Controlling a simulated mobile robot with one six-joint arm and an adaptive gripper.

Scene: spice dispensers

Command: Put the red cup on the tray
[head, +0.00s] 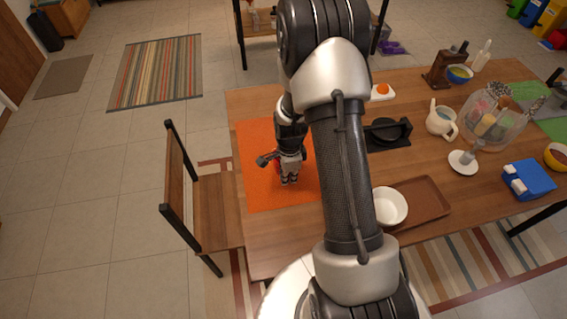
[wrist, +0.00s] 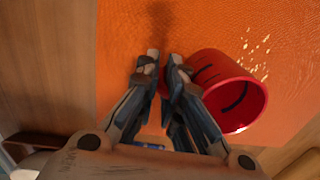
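The red cup (wrist: 232,98) is in the wrist view, just right of my gripper's fingers, with its round mouth facing the camera. In the head view my gripper (head: 289,178) is low over the orange mat and hides most of the cup. In the wrist view my gripper (wrist: 163,68) has its fingertips close together with a narrow gap. The right finger is against or very near the cup's left side; I cannot tell whether anything is pinched. The brown tray (head: 425,203) lies on the table to the right of my arm.
A white bowl (head: 389,207) is at the tray's left side, partly behind my arm. The orange mat (head: 262,190) is under the cup. A black holder (head: 386,133), a white teapot (head: 440,119) and a blue box (head: 528,179) stand farther right. A chair (head: 205,205) is left of the table.

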